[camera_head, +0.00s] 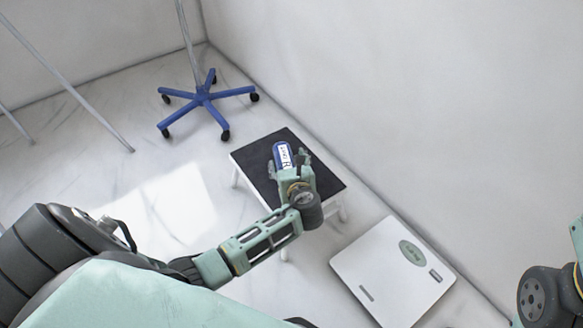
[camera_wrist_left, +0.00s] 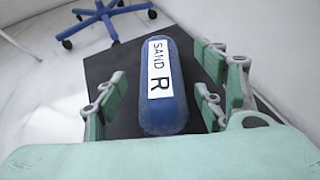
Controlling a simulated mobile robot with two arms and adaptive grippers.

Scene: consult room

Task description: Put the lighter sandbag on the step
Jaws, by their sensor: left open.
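A blue sandbag (camera_wrist_left: 163,112) with a white label reading "SAND R" lies on the dark top of the step in the left wrist view. It also shows in the head view (camera_head: 278,158). The step (camera_head: 252,157) has a black top and white legs and stands by the wall. My left gripper (camera_head: 290,165) is over the step, open, with its fingers (camera_wrist_left: 160,92) on both sides of the sandbag and visible gaps between. No second sandbag is in view. Part of my right arm shows at the lower right of the head view, but its gripper does not.
A white scale (camera_head: 385,275) with a green oval display lies on the floor right of the step, near the wall. A blue wheeled stand base (camera_head: 203,100) is behind the step. Thin metal legs (camera_head: 75,90) stand at the left. Pale floor between them is clear.

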